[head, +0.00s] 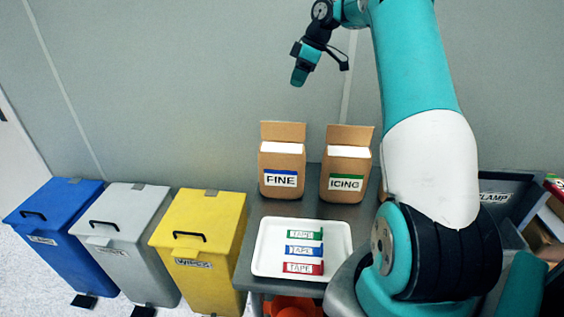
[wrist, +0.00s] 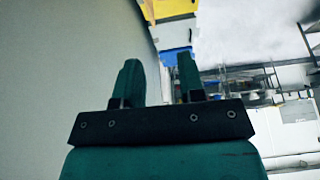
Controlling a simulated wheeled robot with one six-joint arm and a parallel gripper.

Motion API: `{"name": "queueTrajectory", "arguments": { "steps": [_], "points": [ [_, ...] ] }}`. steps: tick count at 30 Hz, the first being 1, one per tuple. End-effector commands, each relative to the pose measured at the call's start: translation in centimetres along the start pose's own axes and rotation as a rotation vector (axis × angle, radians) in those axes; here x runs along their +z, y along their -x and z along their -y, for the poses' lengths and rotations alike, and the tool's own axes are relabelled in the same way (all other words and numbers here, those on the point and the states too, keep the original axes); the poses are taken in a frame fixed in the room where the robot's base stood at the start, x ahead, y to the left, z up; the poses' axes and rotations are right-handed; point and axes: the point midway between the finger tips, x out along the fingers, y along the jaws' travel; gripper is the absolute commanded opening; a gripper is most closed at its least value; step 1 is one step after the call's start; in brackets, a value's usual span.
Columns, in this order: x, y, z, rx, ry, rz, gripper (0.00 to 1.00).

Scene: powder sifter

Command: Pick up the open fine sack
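The open fine sack (head: 282,163) is a brown box-shaped bag with a raised back flap, a white top and a FINE label with a blue stripe. It stands upright on the grey table, left of the similar icing sack (head: 347,166), whose stripe is green. My gripper (head: 299,77) hangs high above and behind the sacks near the wall, well apart from them. In the wrist view its two fingers (wrist: 157,80) stand apart with nothing between them. The sacks do not show in the wrist view.
A white tray (head: 262,262) with green, blue and red tape pieces lies in front of the sacks. Blue (head: 52,222), grey (head: 122,235) and yellow (head: 205,232) lidded bins stand at left. A dark clamp-labelled bin (head: 507,190) is at right. The grey wall is close behind.

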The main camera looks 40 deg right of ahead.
Motion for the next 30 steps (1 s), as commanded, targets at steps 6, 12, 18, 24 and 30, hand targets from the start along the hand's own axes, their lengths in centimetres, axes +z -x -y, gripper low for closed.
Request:
{"name": "queueTrajectory", "arguments": {
  "steps": [6,12,18,24,30],
  "points": [
    [1.9,-1.7,-1.5,0.011,0.011,0.002,0.36],
    [1.8,-6.0,-1.5,0.010,0.008,0.003,0.36],
    [1.7,-9.9,-1.6,0.011,0.009,0.003,0.36],
    [1.7,-11.7,-1.6,0.014,0.010,0.003,0.36],
    [1.9,-13.8,-2.0,0.010,0.008,0.003,0.36]
  ]
}}
